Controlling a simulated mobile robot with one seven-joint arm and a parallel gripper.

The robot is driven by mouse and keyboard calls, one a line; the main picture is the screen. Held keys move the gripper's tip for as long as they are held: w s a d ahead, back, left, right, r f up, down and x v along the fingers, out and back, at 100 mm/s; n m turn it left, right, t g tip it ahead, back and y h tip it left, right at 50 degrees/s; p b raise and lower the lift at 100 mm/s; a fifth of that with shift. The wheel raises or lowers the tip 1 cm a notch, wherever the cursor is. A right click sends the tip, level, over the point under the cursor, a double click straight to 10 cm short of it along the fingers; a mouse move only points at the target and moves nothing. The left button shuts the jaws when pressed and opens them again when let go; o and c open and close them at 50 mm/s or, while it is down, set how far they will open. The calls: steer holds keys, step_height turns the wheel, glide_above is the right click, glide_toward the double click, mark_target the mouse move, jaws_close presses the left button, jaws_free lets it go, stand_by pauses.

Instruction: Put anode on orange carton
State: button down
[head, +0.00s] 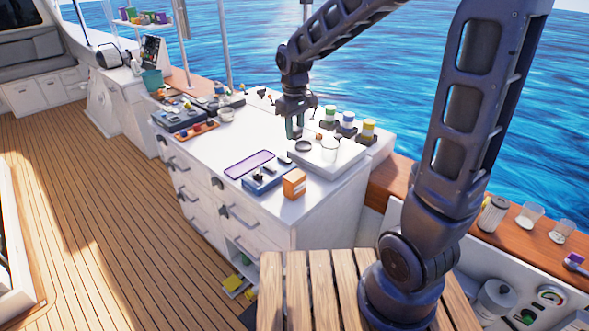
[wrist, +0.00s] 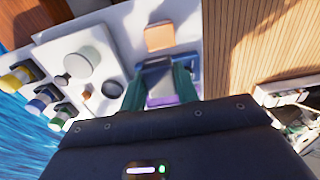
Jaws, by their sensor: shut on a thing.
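The orange carton (head: 294,184) stands upright at the near front corner of the white counter. Its top also shows in the wrist view (wrist: 159,37), beyond my fingertips. My gripper (head: 294,128) is above the counter's far part, behind the carton and apart from it. In the wrist view, the green fingers of my gripper (wrist: 160,85) point toward the carton. They are shut on a small grey piece, apparently the anode (wrist: 159,87). It is mostly hidden by the fingers and blends with the blue tray behind.
The blue tray (head: 263,182) with dark parts lies beside the carton. A purple-rimmed tray (head: 249,164) lies behind it. Several colour-banded jars, one yellow (head: 368,130), line the sea side.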

mark_target(295, 175)
step_height(295, 175, down, 14)
steer(key=shift+f, duration=0.15)
stand_by(0.4)
steer(key=shift+f, duration=0.15)
steer(key=c, duration=1)
jaws_free()
steer(key=shift+c, duration=0.2)
step_height(295, 175, up, 12)
steer(key=shift+d+r, duration=0.1)
steer(key=shift+r, duration=0.15)
steer(key=s+d+r+m+t, duration=0.1)
steer(key=s+d+r+m, duration=0.2)
steer(key=d, duration=0.5)
steer(key=s+d+r+m+t, duration=0.2)
steer(key=s+d+r+m, duration=0.1)
steer(key=s+d, duration=0.3)
steer(key=s+d+r+m+t, duration=0.1)
steer(key=s+d+r+m, duration=0.2)
steer(key=d, duration=0.7)
steer(key=shift+s+d+r+t, duration=0.35)
steer(key=shift+s+r, duration=0.25)
steer(key=shift+s, duration=0.6)
